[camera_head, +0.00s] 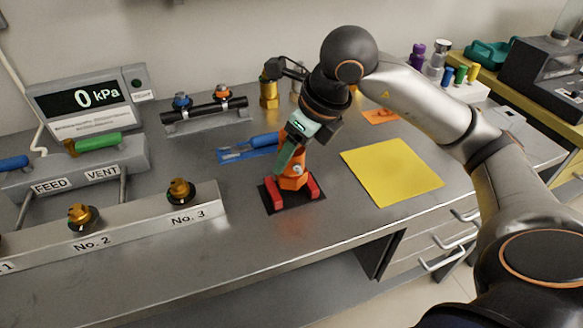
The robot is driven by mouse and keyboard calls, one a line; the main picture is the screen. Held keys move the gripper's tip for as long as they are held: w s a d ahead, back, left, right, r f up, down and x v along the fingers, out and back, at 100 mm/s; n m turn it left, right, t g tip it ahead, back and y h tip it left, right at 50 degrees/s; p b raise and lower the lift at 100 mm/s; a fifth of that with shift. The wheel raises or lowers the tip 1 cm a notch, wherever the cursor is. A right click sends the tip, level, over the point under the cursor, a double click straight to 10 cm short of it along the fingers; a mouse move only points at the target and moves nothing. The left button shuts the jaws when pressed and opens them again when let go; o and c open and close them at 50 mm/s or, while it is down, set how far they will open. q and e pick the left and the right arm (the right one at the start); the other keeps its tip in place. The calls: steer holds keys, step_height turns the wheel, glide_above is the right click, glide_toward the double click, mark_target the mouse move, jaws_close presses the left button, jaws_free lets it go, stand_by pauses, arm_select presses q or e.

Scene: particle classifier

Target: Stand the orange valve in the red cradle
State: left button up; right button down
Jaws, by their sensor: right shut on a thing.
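The orange valve (293,181) is upright between the red side blocks of the red cradle (312,186), which sits on a dark square base near the middle of the bench. My right gripper (289,158) comes down from above and is shut on the upper part of the valve, hiding its top. I cannot tell whether the valve's underside rests on the cradle's base. My left gripper is not in view.
A yellow mat (391,171) lies right of the cradle, empty. A blue-handled tool (262,141) lies on a blue mat behind it. The numbered manifold (140,226) with brass fittings runs along the left. A pressure display (91,105) stands behind. The bench front is clear.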

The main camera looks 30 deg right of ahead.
mark_target(291, 168)
steer(key=shift+w+d+f, duration=0.1)
steer(key=shift+w+f, duration=0.1)
steer(key=shift+f, duration=0.05)
step_height(291, 168, down, 3)
steer(key=shift+w+d+r+b, duration=0.1)
steer(key=shift+w+r+b, duration=0.1)
steer(key=shift+b, duration=0.2)
steer(key=shift+f, duration=0.4)
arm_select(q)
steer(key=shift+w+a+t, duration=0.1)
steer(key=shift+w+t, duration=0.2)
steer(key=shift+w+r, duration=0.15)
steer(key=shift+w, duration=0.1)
arm_select(e)
steer(key=shift+f, duration=0.1)
steer(key=shift+c, duration=0.9)
jaws_free()
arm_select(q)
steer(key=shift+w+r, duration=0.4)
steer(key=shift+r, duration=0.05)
